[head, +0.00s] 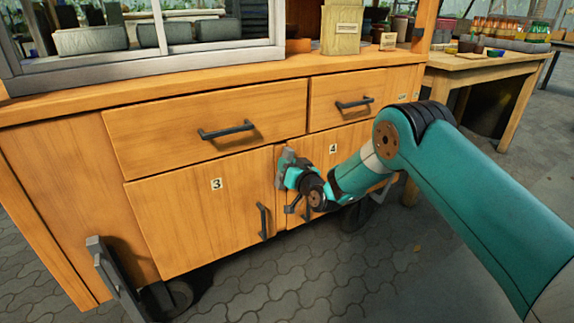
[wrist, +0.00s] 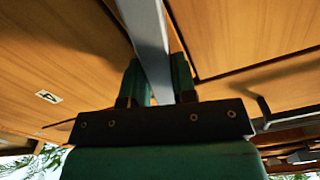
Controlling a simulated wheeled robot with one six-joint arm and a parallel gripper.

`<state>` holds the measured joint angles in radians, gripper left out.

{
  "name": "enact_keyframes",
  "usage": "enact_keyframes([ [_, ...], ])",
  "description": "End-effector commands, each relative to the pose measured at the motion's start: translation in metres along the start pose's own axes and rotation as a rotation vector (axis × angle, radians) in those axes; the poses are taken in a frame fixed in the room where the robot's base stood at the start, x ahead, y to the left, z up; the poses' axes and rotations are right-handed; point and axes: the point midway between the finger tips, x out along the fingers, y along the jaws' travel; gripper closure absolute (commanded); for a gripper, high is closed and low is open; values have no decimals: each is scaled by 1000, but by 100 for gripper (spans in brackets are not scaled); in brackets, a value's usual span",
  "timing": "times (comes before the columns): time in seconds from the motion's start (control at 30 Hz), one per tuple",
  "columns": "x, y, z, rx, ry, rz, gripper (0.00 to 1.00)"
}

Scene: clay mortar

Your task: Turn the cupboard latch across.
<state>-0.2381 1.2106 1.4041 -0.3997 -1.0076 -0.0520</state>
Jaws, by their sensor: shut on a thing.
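The cupboard latch (head: 284,158) is a grey metal bar at the top of the seam between door 3 (head: 190,215) and door 4 (head: 350,145). In the wrist view the latch (wrist: 145,30) runs as a pale grey bar down between my two teal fingers. My gripper (head: 291,173) is at the latch and shut on it; in the wrist view my gripper (wrist: 160,80) has one finger on each side of the bar. Both doors look closed. My gripper hides part of the latch in the head view, so its exact angle is hard to tell.
Two drawers (head: 215,125) with dark bar handles sit above the doors. Door 3 has an upright dark handle (head: 263,221) just below left of my gripper. A wooden side table (head: 490,66) stands at right. Paved floor (head: 300,285) in front is clear.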

Motion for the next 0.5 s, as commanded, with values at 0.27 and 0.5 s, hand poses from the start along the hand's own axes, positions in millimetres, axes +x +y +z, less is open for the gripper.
enact_keyframes([
  [0.27, 0, 5, 0, 264, 0, 1, 98],
  [0.5, 0, 10, 2, 493, -1, 1, 98],
])
